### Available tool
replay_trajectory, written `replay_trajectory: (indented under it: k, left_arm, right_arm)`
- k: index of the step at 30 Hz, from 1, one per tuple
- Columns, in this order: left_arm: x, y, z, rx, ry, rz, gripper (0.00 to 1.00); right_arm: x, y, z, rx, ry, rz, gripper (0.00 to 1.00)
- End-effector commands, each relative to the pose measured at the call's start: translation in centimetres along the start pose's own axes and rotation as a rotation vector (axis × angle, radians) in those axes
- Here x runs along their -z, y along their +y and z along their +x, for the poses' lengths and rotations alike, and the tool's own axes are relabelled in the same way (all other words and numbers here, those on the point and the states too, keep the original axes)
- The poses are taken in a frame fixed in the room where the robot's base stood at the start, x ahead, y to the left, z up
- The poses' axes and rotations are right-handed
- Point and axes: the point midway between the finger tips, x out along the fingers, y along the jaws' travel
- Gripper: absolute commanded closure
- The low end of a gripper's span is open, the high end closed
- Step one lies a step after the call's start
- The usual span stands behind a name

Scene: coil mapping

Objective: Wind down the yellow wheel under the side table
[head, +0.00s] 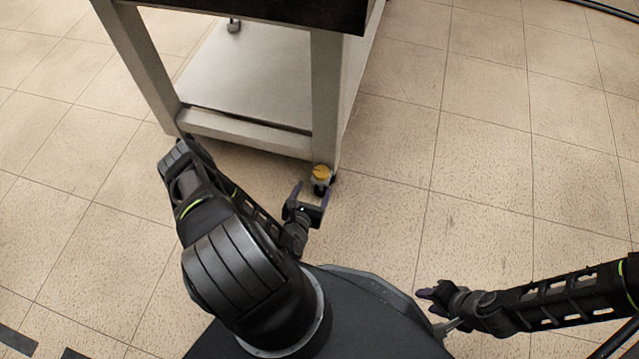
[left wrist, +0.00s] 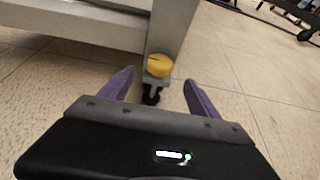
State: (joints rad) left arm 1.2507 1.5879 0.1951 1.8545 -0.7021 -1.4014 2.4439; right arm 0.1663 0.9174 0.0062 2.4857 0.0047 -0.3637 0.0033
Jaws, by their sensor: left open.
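The yellow wheel (head: 322,172) sits at the bottom of the side table's (head: 326,95) near right leg, just above a dark caster. It also shows in the left wrist view (left wrist: 159,65), with the black caster (left wrist: 151,97) below it. My left gripper (head: 311,190) is open and empty, close in front of the wheel. In the left wrist view its two purple fingers (left wrist: 158,88) stand apart, one to each side of the wheel and caster, nearer to the camera. My right gripper (head: 424,293) is low at the right, away from the table; its jaws are too small to read.
The side table has a dark top and a pale lower shelf (head: 245,75) with a front rail (head: 245,130) close beside my left arm. Tiled floor (head: 480,130) to the right of the table is clear. Dark strips lie on the floor at the lower left.

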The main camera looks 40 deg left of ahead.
Motion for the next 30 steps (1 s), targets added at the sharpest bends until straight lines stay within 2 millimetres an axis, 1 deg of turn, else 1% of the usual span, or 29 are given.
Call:
replay_trajectory:
  k: [8, 13, 17, 24, 27, 30]
  left_arm:
    - [-0.1, 0.0, 0.0, 0.000, 0.000, -0.003, 0.29]
    - [0.0, -0.1, 0.7, 0.003, 0.000, -0.001, 0.29]
    - [0.1, -0.1, 2.1, 0.004, -0.001, 0.002, 0.29]
    - [0.0, -0.1, 5.9, 0.003, -0.004, 0.002, 0.29]
    - [0.0, 0.0, 7.0, 0.001, -0.002, 0.001, 0.29]
    - [-0.1, 0.0, 7.6, 0.002, -0.001, -0.001, 0.29]
  right_arm:
    - [0.0, -0.1, -0.1, 0.000, 0.001, 0.000, 0.64]
    - [0.1, 0.1, 0.2, 0.000, 0.002, 0.000, 0.64]
    - [0.1, 0.4, 0.9, -0.001, 0.005, 0.001, 0.64]
    - [0.4, 0.9, 2.5, -0.002, 0.014, 0.003, 0.64]
    - [0.4, 1.0, 2.8, -0.002, 0.017, 0.003, 0.64]
    - [0.5, 1.0, 3.0, -0.002, 0.018, 0.003, 0.64]
